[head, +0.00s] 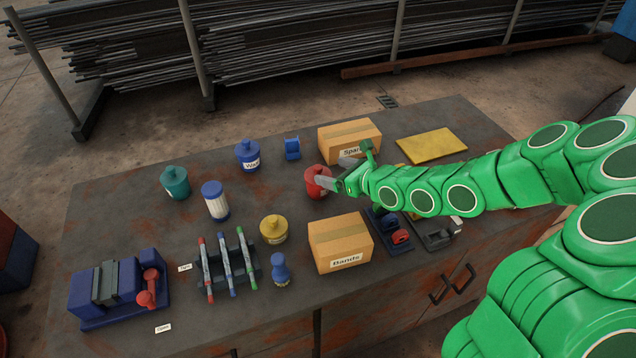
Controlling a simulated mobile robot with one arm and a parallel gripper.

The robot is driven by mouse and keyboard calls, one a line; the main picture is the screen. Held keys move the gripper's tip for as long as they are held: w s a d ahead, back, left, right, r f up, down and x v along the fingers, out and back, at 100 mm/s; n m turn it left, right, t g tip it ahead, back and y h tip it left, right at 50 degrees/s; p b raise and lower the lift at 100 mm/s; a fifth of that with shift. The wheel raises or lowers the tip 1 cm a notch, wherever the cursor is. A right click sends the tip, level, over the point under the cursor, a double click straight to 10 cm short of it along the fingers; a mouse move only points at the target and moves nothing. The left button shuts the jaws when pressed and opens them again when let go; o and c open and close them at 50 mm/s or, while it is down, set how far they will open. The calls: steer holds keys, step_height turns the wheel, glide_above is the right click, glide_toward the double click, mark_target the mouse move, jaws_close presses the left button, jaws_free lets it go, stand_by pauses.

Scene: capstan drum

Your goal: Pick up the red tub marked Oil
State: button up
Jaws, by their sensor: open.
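The red tub (316,183) stands on the dark workbench (130,220), right of the middle of its top. It has a rounded lid with a knob; its label is hidden or too small to read. My gripper (336,172) is open at the tub, coming in from the right. One grey finger lies across the tub's front right side and the other is at its back right, above it in the picture. I cannot tell whether the fingers touch the tub.
A cardboard box (349,139) stands close behind my gripper, and the Bands box (340,243) stands in front. A blue tub (248,156), teal tub (175,183) and yellow tub (273,229) stand to the left. A marker rack (228,268) is front left. Bare bench lies left of the red tub.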

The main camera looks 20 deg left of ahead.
mark_target(321, 171)
steer(key=shift+s+a+x, duration=0.1)
steer(key=shift+s+x, duration=0.05)
steer(key=shift+x, duration=0.9)
steer(key=shift+s+a+x, duration=0.1)
steer(key=shift+s+x, duration=0.05)
steer(key=shift+x, duration=0.85)
steer(key=shift+s+x, duration=0.2)
steer(key=shift+x, duration=0.85)
steer(key=shift+w+a, duration=0.2)
steer(key=shift+a, duration=0.3)
steer(key=c, duration=1.1)
steer(key=shift+f, duration=0.15)
steer(key=c, duration=0.4)
steer(key=shift+s+d, duration=0.1)
jaws_close()
